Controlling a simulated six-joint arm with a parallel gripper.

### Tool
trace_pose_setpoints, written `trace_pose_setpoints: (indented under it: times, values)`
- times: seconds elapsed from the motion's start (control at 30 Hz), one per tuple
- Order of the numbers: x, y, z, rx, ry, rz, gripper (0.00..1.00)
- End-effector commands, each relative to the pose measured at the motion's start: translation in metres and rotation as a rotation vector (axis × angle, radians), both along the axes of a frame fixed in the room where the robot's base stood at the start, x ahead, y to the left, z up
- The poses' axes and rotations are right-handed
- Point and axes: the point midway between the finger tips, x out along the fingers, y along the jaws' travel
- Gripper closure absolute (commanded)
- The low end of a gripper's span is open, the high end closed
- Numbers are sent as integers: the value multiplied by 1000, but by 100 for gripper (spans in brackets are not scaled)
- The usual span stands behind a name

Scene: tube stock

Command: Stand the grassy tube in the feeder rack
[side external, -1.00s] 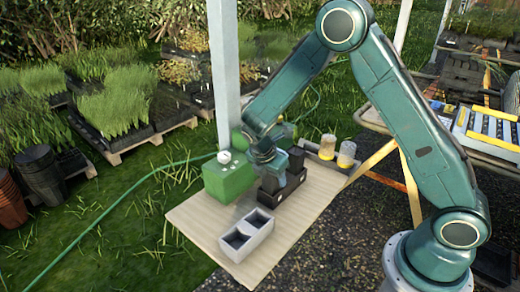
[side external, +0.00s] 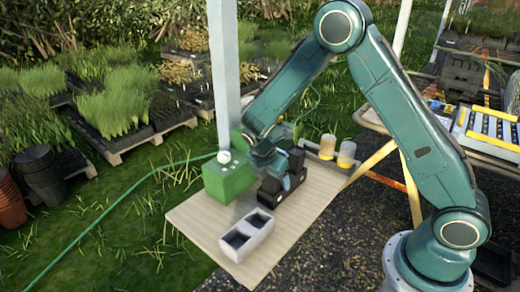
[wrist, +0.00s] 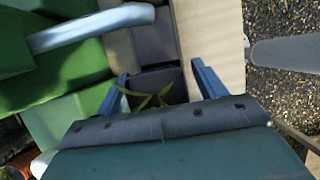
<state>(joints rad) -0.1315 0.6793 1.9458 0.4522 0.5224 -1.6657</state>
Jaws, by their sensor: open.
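The grassy tube (wrist: 150,82) is dark, with thin green leaves at its top, and shows between my fingers in the wrist view. My gripper (wrist: 163,80) is open, with one blue finger on each side of the tube; contact cannot be told. In the side view my gripper (side external: 274,172) is low over a black rack (side external: 284,194) on the wooden board, and mostly hides the tube. A dark upright block (side external: 296,159) stands at that rack. A grey two-cell holder (side external: 248,236) sits nearer the front. I cannot tell which holder is the feeder rack.
A green box (side external: 228,178) with a white knob stands close to my gripper's left. A pale post (side external: 224,70) rises behind it. Two jars (side external: 327,147) stand at the back right. The board (side external: 310,212) is clear at the right and front left.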

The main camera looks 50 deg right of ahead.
Motion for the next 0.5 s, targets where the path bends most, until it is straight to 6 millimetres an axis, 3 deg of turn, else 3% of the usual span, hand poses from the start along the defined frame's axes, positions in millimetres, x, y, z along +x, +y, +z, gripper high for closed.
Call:
trace_pose_setpoints:
  times: [0.27, 0.5]
  values:
    - [0, 3, 8, 0, -1, 1, 30]
    - [1, 14, 33, 1, -3, 2, 30]
